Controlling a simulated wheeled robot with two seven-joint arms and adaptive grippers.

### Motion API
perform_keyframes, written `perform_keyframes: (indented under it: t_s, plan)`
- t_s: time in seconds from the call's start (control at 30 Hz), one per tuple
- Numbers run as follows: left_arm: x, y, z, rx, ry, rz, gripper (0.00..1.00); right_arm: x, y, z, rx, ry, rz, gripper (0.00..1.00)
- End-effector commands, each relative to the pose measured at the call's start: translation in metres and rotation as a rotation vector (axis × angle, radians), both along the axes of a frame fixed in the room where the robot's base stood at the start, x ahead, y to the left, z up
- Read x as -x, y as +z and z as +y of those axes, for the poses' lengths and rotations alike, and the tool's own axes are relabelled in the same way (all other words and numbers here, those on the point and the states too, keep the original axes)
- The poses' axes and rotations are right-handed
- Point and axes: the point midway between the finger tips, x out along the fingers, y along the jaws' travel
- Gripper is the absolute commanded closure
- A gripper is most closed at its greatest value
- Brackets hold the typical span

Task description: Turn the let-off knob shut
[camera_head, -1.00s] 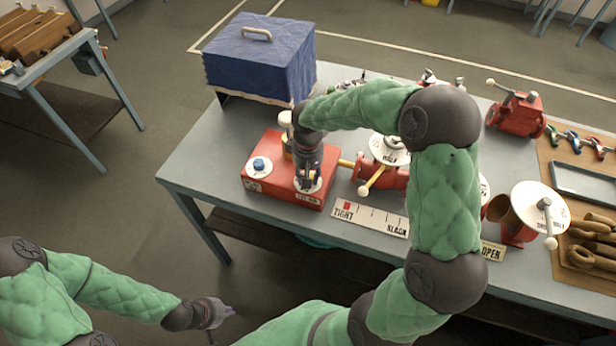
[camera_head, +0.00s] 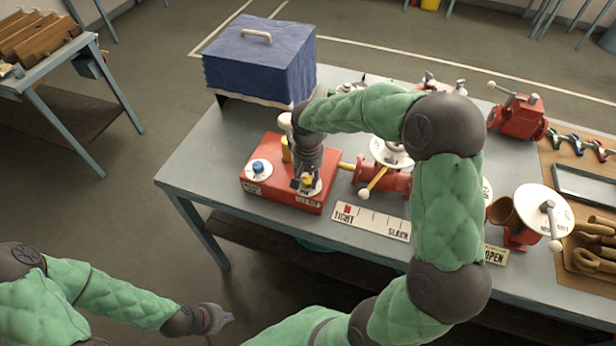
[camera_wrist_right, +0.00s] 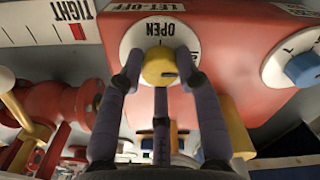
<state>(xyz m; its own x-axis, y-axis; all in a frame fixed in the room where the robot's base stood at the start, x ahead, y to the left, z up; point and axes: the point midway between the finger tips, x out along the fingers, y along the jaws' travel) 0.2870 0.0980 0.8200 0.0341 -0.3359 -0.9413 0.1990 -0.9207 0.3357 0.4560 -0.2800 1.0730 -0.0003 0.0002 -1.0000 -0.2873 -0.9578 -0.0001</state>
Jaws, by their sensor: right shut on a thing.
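The let-off knob (camera_wrist_right: 158,68) is yellow with a small dark mark, on a white round dial (camera_wrist_right: 130,45) reading OPEN, with other lettering partly hidden at its right. It sits on a red box (camera_head: 268,185) whose LET-OFF label shows upside down in the wrist view. My right gripper (camera_wrist_right: 157,70) is shut on the knob, one finger on each side. In the head view the right gripper (camera_head: 306,182) hides part of the dial. My left gripper (camera_head: 222,316) hangs empty off the bench at the lower left; its fingers are too small to judge.
A blue knob (camera_head: 258,165) is on the same box. A TIGHT-SLACK scale (camera_head: 371,220) lies in front. Red valves with white dials (camera_head: 535,208) stand to the right. A blue covered box (camera_head: 259,60) stands behind. Bare bench lies left of the red box.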

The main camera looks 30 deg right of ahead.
Motion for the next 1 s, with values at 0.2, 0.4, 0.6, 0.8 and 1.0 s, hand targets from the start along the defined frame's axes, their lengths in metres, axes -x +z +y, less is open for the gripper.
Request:
perform_keyframes:
  t_s: [0.2, 0.4, 0.6, 0.8, 1.0]
  plan:
    - [0.000, 0.000, 0.000, 0.000, 0.000, 0.000, 1.00, -0.001, 0.000, 0.000, 0.000, 0.000, -0.002, 0.42]
    - [0.000, 0.000, 0.000, 0.000, 0.000, 0.000, 1.00, 0.000, 0.000, 0.000, 0.000, 0.000, -0.001, 0.42]
    - [0.000, 0.000, 0.000, 0.000, 0.000, 0.000, 1.00, -0.001, 0.006, 0.000, 0.001, 0.000, -0.002, 0.42]
    - [0.000, 0.000, 0.000, 0.000, 0.000, 0.000, 1.00, -0.001, 0.036, 0.000, 0.001, 0.002, -0.006, 0.42]
    - [0.000, 0.000, 0.000, 0.000, 0.000, 0.000, 1.00, -0.002, 0.076, 0.000, 0.000, 0.001, -0.005, 0.42]
